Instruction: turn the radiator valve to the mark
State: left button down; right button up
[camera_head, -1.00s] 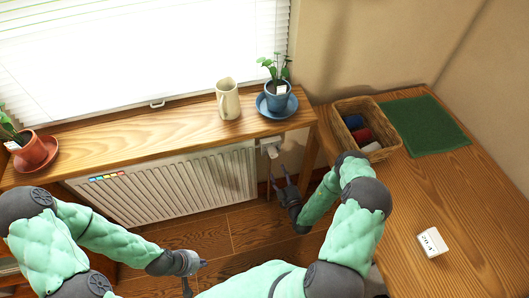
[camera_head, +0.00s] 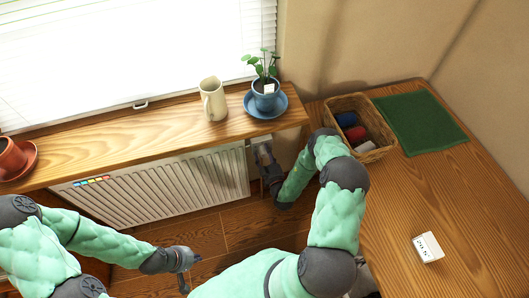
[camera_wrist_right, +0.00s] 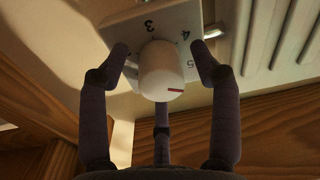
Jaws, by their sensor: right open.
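The radiator valve shows in the right wrist view as a white round knob (camera_wrist_right: 160,68) with a red line on its face, pointing right. Behind it is a white plate (camera_wrist_right: 187,18) with the numbers 3, 4 and 5. No separate mark on the plate can be made out. My right gripper (camera_wrist_right: 162,75) is open, its fingers spread around the knob, with no clear contact. In the head view my right gripper (camera_head: 265,158) is at the radiator's right end and largely hides the valve. My left gripper (camera_head: 190,268) is open and empty, low over the floor.
The white radiator (camera_head: 160,188) stands under a wooden shelf (camera_head: 130,150) with a jug (camera_head: 213,100) and a potted plant (camera_head: 264,92). A wooden desk (camera_head: 430,190) at right holds a basket (camera_head: 375,115), a green mat (camera_head: 420,124) and a small white display (camera_head: 428,247).

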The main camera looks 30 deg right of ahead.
jog(key=c, duration=1.2)
jog(key=shift+o, duration=0.2)
